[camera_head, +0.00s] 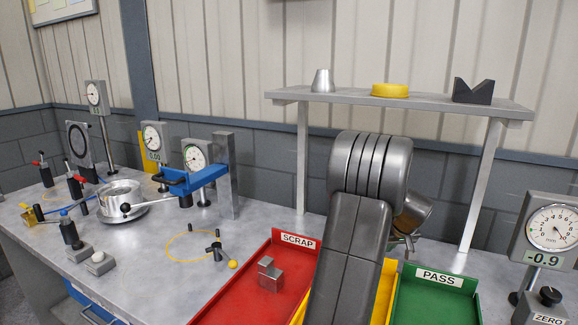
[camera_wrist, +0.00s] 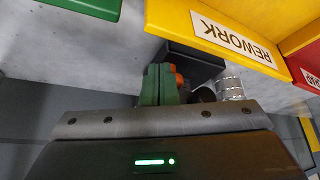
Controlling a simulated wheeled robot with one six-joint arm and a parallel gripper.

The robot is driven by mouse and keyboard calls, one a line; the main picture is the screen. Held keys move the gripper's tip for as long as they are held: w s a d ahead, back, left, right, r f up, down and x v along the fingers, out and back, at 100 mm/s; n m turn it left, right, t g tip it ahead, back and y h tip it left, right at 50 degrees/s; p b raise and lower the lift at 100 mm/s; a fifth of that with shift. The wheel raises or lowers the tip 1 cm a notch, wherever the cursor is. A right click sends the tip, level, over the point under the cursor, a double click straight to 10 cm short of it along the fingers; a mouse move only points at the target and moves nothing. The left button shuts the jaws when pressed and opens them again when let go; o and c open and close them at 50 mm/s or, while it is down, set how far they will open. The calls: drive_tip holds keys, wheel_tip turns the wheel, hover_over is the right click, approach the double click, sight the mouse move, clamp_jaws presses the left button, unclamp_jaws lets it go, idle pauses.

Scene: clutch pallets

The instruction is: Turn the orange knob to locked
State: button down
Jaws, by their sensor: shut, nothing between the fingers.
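Orange parts (camera_wrist: 179,75), which look like the orange knob, show in the wrist view just right of my fingertips, in front of a black block. They are small and partly hidden, so I cannot tell the knob's setting or whether my gripper touches it. My gripper (camera_wrist: 158,84) has green fingers close together, shut and empty. In the head view my arm covers this spot, and neither the knob nor my fingertips can be made out.
The yellow REWORK tray (camera_wrist: 172,18) is close to the fingers. A ribbed silver cylinder (camera_wrist: 230,84) stands to their right. The red SCRAP tray (camera_head: 235,290) and green PASS tray (camera_head: 436,296) flank my arm. A shelf (camera_head: 430,100) stands behind it.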

drive_tip(key=shift+w+a, duration=0.15)
drive_tip(key=shift+w, duration=0.1)
idle(0.6)
drive_tip(key=shift+s+a+b, duration=0.1)
drive_tip(key=shift+a+b, duration=0.5)
drive_tip(key=shift+b, duration=0.25)
drive_tip(key=shift+a+b, duration=0.35)
drive_tip(key=shift+a, duration=0.15)
idle(0.4)
drive_tip(key=shift+s+a, duration=0.1)
drive_tip(key=shift+s, duration=0.2)
wheel_tip(320, 180, up, 6)
drive_tip(key=p, duration=0.3)
